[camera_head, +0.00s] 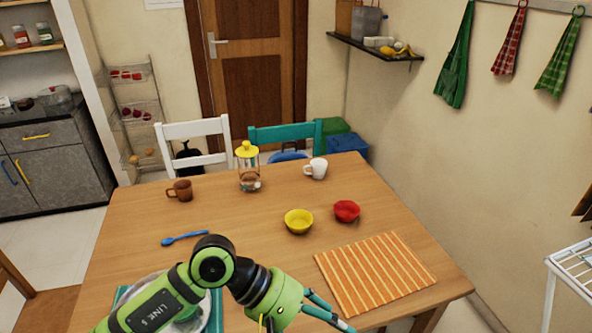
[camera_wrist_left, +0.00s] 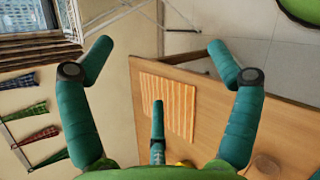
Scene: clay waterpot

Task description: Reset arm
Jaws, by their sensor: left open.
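My left arm comes in from the bottom left in the head view. Its green gripper (camera_head: 328,313) is held over the table's near edge, left of and below the orange striped mat (camera_head: 376,272). In the left wrist view the teal fingers of this gripper (camera_wrist_left: 160,62) are spread wide, with nothing between them. The mat (camera_wrist_left: 167,104) shows beyond the fingers there, apart from them. My right arm and gripper are in neither view.
The wooden table (camera_head: 130,228) holds a yellow bowl (camera_head: 298,221), red bowl (camera_head: 346,211), white mug (camera_head: 316,169), brown mug (camera_head: 180,190), yellow-lidded glass jar (camera_head: 248,168) and blue spoon (camera_head: 184,238). My arm partly hides a teal tray (camera_head: 122,294). A wall is at right.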

